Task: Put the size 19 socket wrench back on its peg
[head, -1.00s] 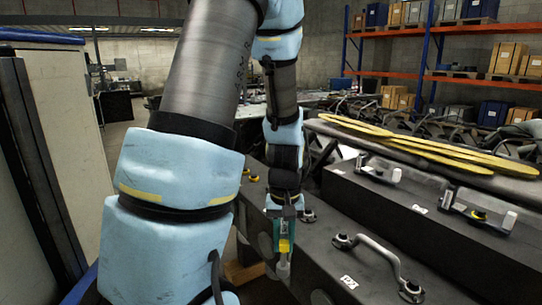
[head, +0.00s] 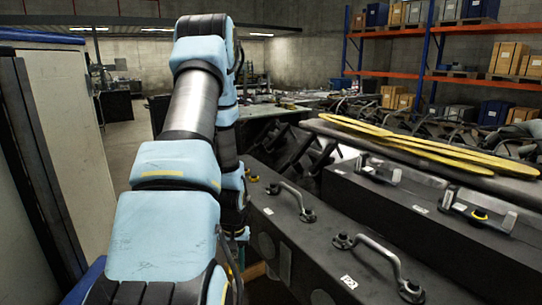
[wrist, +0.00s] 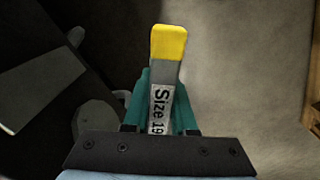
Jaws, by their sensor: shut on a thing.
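The size 19 socket wrench (wrist: 165,75) shows in the wrist view as a grey bar with a yellow end and a white label reading "Size 19". My gripper (wrist: 160,105) has its green fingers shut on the wrench around the labelled part, and the yellow end points away from the gripper. The rest of the wrench is out of sight, and no peg can be made out in either view.
A dark engine block (head: 310,240) with metal handles (head: 372,257) stands close to my arm on the right. Yellow flat parts (head: 430,148) lie on a dark surface beyond it. A pale cabinet (head: 65,150) stands at the left. Orange shelves (head: 460,80) are at the back.

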